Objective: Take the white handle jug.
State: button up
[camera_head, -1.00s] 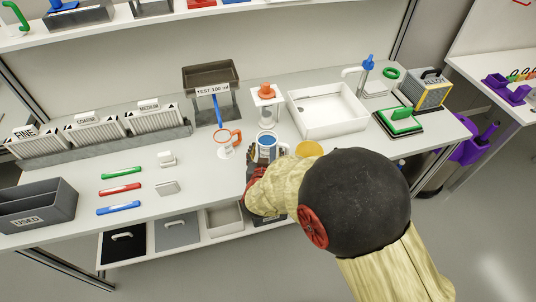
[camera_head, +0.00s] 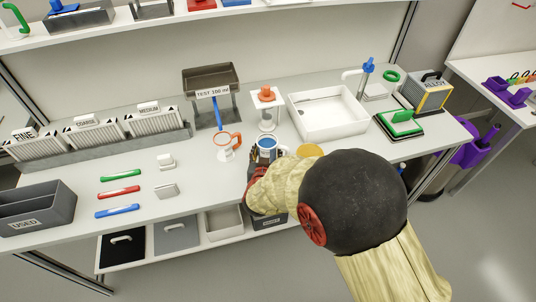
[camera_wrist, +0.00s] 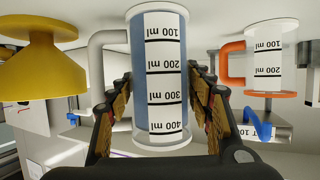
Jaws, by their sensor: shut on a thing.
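The white handle jug (camera_wrist: 158,75) stands between the two fingers of my gripper (camera_wrist: 155,92) in the wrist view, which looks upside down. It is a clear cylinder, blue inside, with a white scale from 100 to 400 ml, and its pale handle is on the left. My gripper is shut on the jug's sides. In the head view the jug (camera_head: 268,143) shows its blue top near the front of the bench, with my gripper (camera_head: 254,155) at its left side. My arm hides its lower part, so I cannot tell whether it touches the bench.
An orange-handled jug (camera_head: 228,148) stands close by on the left. A yellow funnel-like object (camera_head: 309,150) is close on the right, partly behind my arm. A stand with an orange top (camera_head: 266,96) and a white basin (camera_head: 326,112) are behind.

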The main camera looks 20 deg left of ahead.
jog(key=c, duration=0.5)
jog(key=shift+r, duration=0.1)
